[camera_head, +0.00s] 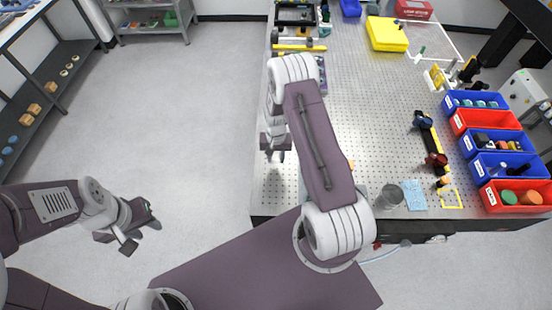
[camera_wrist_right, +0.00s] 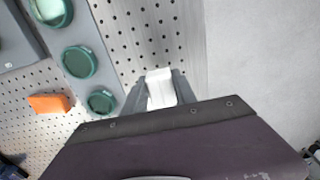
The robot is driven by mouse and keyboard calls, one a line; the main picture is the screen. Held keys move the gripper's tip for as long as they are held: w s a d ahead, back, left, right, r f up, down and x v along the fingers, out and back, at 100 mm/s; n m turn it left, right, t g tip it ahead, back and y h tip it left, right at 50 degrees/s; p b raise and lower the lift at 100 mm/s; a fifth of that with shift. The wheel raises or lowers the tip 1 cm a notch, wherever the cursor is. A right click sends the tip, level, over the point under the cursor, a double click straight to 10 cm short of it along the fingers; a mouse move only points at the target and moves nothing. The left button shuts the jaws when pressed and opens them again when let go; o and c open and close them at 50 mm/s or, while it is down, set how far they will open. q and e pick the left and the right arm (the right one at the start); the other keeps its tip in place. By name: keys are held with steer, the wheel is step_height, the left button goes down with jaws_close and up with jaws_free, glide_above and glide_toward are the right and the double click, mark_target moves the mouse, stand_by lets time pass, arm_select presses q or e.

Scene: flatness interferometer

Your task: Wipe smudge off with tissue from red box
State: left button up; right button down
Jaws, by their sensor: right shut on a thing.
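My right gripper (camera_wrist_right: 160,90) is shut on a white tissue (camera_wrist_right: 159,87), seen between its fingertips in the right wrist view. In the head view this gripper (camera_head: 276,154) points down by the left edge of the perforated table. A red box (camera_head: 413,9) with white lettering stands at the table's far right end, away from both grippers. Green round discs (camera_wrist_right: 80,63) sit in a row on a grey holder to the left of the tissue, apart from it. I cannot make out a smudge. My left gripper (camera_head: 141,231) is open and empty over the floor.
An orange block (camera_wrist_right: 50,103) lies near the discs. A yellow case (camera_head: 387,34) is at the back. Blue and red bins (camera_head: 485,122) line the right edge. A glass beaker (camera_head: 389,197) and blue cloth (camera_head: 414,195) are at the front. My right arm hides part of the table.

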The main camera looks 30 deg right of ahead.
steer(key=shift+w+d+r+p, duration=0.15)
steer(key=shift+r+p, duration=0.2)
steer(key=shift+r, duration=0.25)
steer(key=shift+w+r+p, duration=0.1)
steer(key=shift+r+p, duration=0.2)
steer(key=shift+r, duration=0.25)
steer(key=shift+s+r, duration=0.15)
